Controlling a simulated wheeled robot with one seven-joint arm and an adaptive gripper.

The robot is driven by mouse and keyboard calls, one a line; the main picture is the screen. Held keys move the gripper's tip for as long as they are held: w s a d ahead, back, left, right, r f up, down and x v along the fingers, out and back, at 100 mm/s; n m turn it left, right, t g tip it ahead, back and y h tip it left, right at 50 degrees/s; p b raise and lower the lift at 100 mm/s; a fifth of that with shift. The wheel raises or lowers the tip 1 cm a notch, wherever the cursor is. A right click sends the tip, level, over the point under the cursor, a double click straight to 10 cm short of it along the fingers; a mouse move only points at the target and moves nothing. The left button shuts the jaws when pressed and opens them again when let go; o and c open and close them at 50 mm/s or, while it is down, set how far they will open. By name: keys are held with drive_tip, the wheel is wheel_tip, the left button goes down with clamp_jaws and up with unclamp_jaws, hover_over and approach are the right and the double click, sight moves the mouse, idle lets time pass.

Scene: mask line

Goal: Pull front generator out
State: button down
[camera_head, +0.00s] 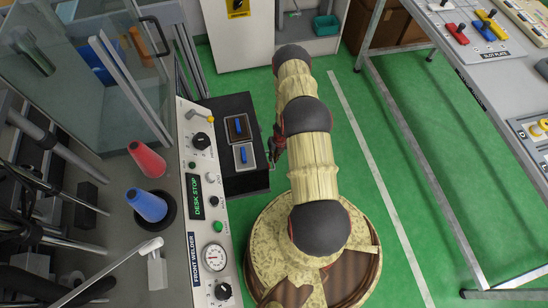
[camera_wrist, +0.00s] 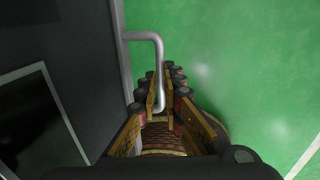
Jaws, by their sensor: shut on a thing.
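The front generator appears to be the black box (camera_head: 243,108) beside the machine's panel, with two slots holding blue pieces on its top. A grey bar handle (camera_wrist: 147,37) stands out from that side. My gripper (camera_wrist: 172,88) is shut on the handle, whose free part reaches down between the two fingers. In the head view my gripper (camera_head: 274,150) is small and partly hidden by my arm, at the right side of the box.
The welder panel (camera_head: 205,215), labelled "FRONT WELDER", stands left of the box. A red cone (camera_head: 147,158) and a blue cone (camera_head: 147,205) are on the machine. Green floor lies open to the right, up to a metal table (camera_head: 490,70). A white cabinet (camera_head: 240,45) stands behind.

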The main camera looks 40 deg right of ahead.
drive_tip(key=w+a, duration=0.1)
drive_tip(key=a, duration=0.1)
drive_tip(key=shift+w+a, duration=0.35)
drive_tip(key=c, duration=1.9)
unclamp_jaws()
drive_tip(key=shift+d, duration=0.1)
drive_tip(key=r, duration=0.4)
drive_tip(key=d+r, duration=0.1)
drive_tip(key=r, duration=0.3)
drive_tip(key=s+d+r, duration=0.1)
drive_tip(key=r, duration=0.2)
drive_tip(key=shift+s+r, duration=0.1)
drive_tip(key=shift+r, duration=0.3)
